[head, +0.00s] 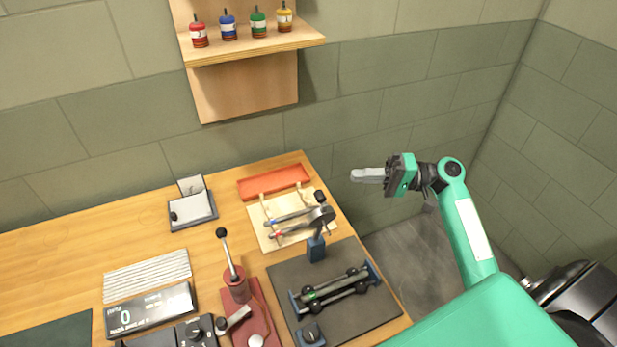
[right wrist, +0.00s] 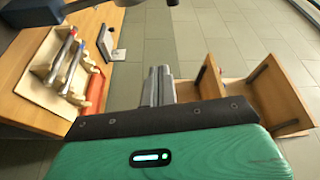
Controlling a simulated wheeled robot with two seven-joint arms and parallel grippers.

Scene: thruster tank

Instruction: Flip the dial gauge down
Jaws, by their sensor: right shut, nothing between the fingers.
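The dial gauge (head: 321,217) looks like a round grey part with a dark knob above it. It stands raised on a blue post (head: 316,248) at the back of a dark mat. A fixture with dark rails (head: 335,291) lies on the mat in front of it. My right gripper (head: 355,175) is shut and empty, in the air beyond the table's right edge, to the right of the gauge and apart from it. Its closed fingers also show in the right wrist view (right wrist: 158,85), where I cannot make out the gauge. My left gripper is out of view.
A wooden rack (head: 262,232) with tools stands behind the gauge, near an orange tray (head: 274,182). A red lever device (head: 236,285) and a scale (head: 150,310) stand to the left. A wall shelf (head: 250,45) holds several small bottles. The floor right of the table is clear.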

